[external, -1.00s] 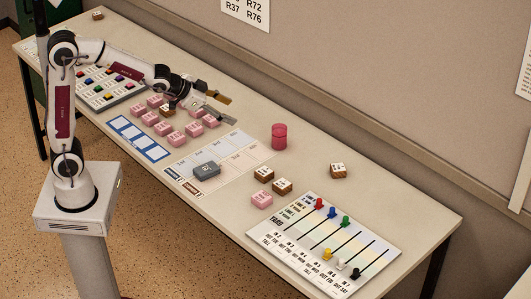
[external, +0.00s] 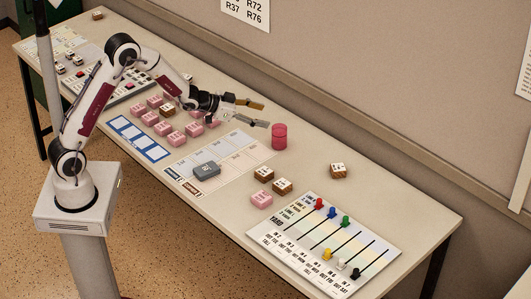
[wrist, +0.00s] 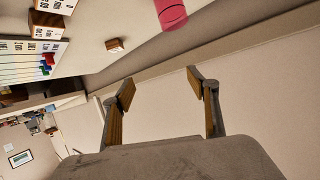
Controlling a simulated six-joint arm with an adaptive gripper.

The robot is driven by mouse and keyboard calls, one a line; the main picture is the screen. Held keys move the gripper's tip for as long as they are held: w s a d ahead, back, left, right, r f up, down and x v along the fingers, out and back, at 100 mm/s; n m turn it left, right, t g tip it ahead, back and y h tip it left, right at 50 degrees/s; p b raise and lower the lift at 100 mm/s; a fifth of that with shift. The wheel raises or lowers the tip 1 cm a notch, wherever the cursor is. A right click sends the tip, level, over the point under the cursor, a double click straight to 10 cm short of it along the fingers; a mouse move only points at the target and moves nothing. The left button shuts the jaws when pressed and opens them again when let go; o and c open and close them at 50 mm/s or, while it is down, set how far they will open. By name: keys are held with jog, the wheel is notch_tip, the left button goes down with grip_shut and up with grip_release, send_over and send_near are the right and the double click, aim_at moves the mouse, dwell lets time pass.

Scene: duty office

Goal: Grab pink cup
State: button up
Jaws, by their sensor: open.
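The pink cup (external: 279,137) stands upright on the table near the wall, right of my gripper in the external view. In the wrist view the pink cup (wrist: 170,14) shows at the top edge, partly cut off. My gripper (external: 267,114) is open and empty, level and just left of the cup, with its fingers pointing toward it. In the wrist view the two fingers of my gripper (wrist: 160,84) are spread wide, with only wall and table edge between them. The cup is outside the fingers, and I see no contact.
Several pink blocks (external: 177,138) lie left of the cup. A grey block (external: 207,168) lies on a printed sheet (external: 235,152). Brown blocks (external: 282,186) and a board with coloured pegs (external: 325,240) are at the right. The wall (external: 380,100) rises behind the table.

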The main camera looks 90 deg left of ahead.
jog(key=t, duration=0.2)
send_near(279, 128)
notch_tip(279, 128, up, 2)
jog(key=w+d, duration=0.3)
jog(key=shift+s+a+f+h, duration=0.3)
jog(key=shift+f+h, duration=0.05)
jog(key=shift+h, duration=0.05)
jog(key=shift+w, duration=0.1)
jog(key=shift+x, duration=1.2)
jog(key=shift+w+a+f, duration=0.1)
jog(key=shift+w+a, duration=0.05)
jog(key=shift+a+x, duration=0.15)
jog(key=shift+x, duration=0.6)
jog(key=shift+a+x, duration=0.2)
jog(key=shift+x, duration=1.4)
